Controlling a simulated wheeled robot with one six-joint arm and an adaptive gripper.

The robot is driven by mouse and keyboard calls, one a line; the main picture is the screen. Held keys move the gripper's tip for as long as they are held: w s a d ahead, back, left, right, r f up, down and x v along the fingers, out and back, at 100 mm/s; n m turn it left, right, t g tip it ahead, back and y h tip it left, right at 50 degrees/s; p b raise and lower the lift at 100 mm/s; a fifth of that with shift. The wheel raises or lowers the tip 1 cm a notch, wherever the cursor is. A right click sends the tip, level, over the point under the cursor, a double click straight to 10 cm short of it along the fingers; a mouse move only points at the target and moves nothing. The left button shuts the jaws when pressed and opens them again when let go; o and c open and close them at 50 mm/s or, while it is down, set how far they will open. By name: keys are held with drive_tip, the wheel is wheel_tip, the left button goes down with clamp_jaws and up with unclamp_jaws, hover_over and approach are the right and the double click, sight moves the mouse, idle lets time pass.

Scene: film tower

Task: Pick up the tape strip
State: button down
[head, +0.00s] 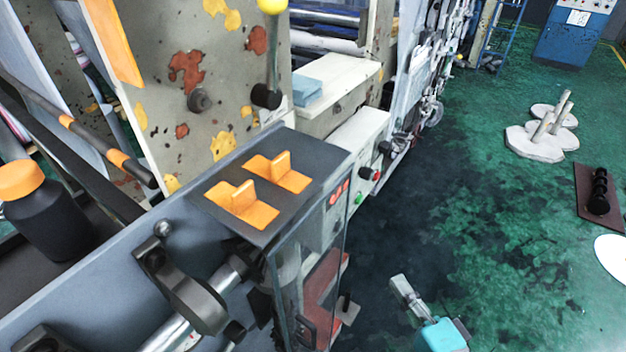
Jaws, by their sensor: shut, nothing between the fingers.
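Two orange pieces lie on the dark top of a machine cabinet (315,170). The nearer left orange strip (255,213) and the farther right orange strip (290,181) are flat, and each has an upright tab. Either could be the tape strip; I cannot tell which. My gripper (401,285) shows small at the bottom, right of the cabinet, over the green floor. It is shut and empty, well apart from both strips.
A dark bottle with an orange cap (42,215) stands at the left. A yellow-knobbed lever (271,50) rises behind the strips. A black handle (180,285) sticks out from the cabinet's front.

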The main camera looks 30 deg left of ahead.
drive_tip(key=a+r+n+g+y, duration=0.4)
drive_tip(key=a+r+g+y, duration=0.15)
drive_tip(key=r, duration=0.65)
drive_tip(key=n+g+h, duration=0.1)
drive_tip(key=n+g, duration=0.4)
drive_tip(key=g, duration=0.4)
approach(254, 189)
drive_tip(key=a, duration=0.7)
drive_tip(key=shift+w+a, duration=0.2)
drive_tip(key=shift+a, duration=0.2)
drive_tip(key=shift+s+a, duration=0.1)
drive_tip(key=shift+s, duration=0.9)
drive_tip(key=shift+w, duration=0.1)
